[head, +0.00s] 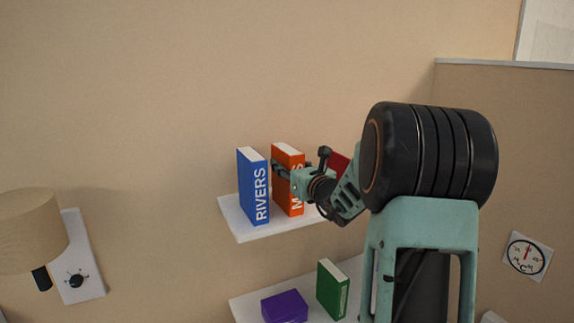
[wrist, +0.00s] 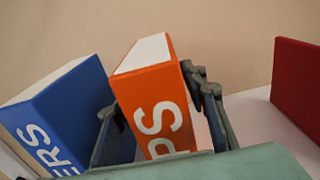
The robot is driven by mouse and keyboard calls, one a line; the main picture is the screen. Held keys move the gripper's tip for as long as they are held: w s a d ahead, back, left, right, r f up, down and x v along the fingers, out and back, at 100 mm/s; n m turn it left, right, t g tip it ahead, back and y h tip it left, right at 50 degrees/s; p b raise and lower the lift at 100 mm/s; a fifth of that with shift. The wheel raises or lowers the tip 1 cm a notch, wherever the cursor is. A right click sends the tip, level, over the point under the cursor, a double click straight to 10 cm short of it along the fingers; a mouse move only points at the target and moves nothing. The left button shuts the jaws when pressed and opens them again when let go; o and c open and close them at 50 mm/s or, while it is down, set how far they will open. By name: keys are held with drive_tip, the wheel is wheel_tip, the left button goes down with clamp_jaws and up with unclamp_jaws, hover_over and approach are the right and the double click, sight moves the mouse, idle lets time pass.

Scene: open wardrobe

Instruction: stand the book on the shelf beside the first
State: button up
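The blue book (head: 254,187), marked RIVERS, stands upright on the upper shelf (head: 240,229); its spine also shows in the wrist view (wrist: 62,125). The orange book (head: 288,179) stands upright to its right, with a narrow gap between them, and its base looks to be at shelf level. My gripper (head: 284,170) has one finger on each side of the orange book, which fills the space between the fingertips in the wrist view (wrist: 152,105). The fingers appear to press on its covers. Part of the orange spine is hidden behind my gripper in the head view.
A red object (wrist: 298,88) stands right of my gripper, partly hidden by my arm. A lower shelf (head: 245,308) holds a green book (head: 332,290) and a purple box (head: 285,307).

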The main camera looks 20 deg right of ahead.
drive_tip(key=shift+o, duration=0.7)
drive_tip(key=shift+r, duration=0.2)
drive_tip(key=s+b, duration=0.2)
drive_tip(key=s, duration=1)
drive_tip(key=shift+d, duration=0.2)
drive_tip(key=shift+f, duration=0.1)
